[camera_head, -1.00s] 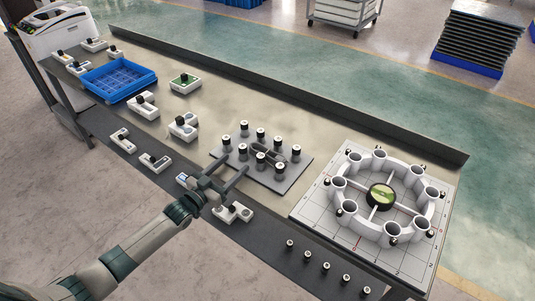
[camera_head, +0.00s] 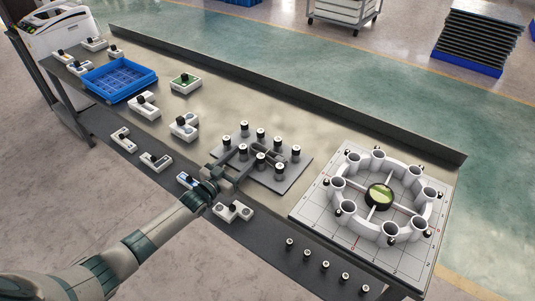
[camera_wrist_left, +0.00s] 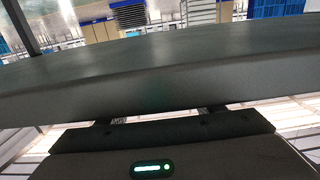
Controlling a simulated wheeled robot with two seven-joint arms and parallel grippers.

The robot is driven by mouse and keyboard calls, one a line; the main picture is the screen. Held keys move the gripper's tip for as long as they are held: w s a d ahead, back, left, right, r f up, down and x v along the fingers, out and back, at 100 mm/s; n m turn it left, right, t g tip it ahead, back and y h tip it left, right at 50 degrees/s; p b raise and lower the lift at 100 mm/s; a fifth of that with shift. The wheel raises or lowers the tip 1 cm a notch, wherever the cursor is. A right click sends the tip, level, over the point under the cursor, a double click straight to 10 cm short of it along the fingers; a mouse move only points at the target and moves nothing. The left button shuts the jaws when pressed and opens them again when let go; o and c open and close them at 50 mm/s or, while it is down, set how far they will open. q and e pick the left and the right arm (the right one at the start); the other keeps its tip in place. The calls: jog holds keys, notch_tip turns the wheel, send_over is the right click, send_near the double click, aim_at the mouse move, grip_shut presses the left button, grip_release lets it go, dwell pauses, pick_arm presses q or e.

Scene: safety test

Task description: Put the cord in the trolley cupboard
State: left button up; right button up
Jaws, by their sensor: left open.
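I cannot make out a cord or a trolley cupboard in either view. A white wheeled cart (camera_head: 343,13) stands on the floor beyond the bench; no cupboard door can be told on it. My left gripper (camera_head: 250,164) is open and empty, low over the near side of a grey plate (camera_head: 289,181) with several black-and-white cylinders. Whether its fingers touch the plate or cylinders I cannot tell. In the left wrist view a wide dark surface fills the middle and hides the fingertips. My right gripper is not in view.
A long bench (camera_head: 215,108) bears a blue tray (camera_head: 120,97), several white blocks and small black pegs along its near edge. A white ring fixture (camera_head: 350,223) stands on a gridded board (camera_head: 310,205) at right. Dark stacked trays (camera_head: 478,40) stand on the floor behind.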

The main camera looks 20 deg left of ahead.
pick_arm(q)
jog(key=shift+w+d, duration=0.15)
jog(key=shift+w, duration=0.25)
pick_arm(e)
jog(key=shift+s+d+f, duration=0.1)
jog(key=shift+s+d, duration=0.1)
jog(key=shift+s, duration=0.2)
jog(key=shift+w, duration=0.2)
pick_arm(q)
jog(key=c, duration=1.3)
jog(key=shift+r, duration=0.15)
